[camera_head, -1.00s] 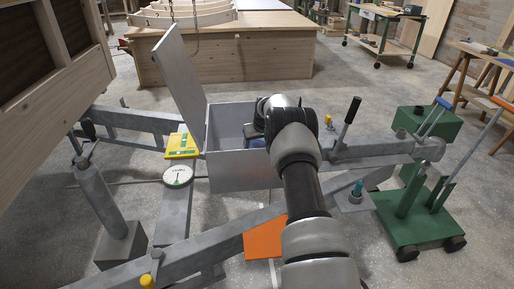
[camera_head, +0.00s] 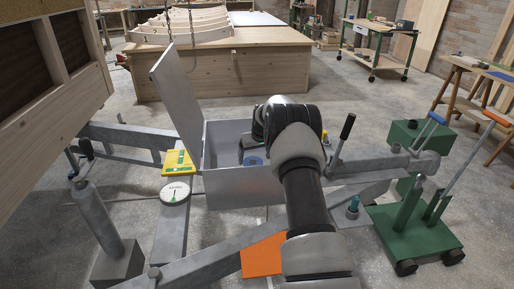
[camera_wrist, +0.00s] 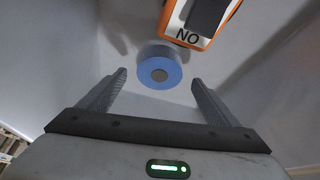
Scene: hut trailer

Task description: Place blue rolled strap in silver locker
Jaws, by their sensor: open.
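The silver locker (camera_head: 243,187) stands open with its lid (camera_head: 177,103) raised at the left.
An orange-framed item marked "NO" (camera_wrist: 198,22) lies beside the roll in the locker. A green wheeled jack (camera_head: 412,228) is farther right.

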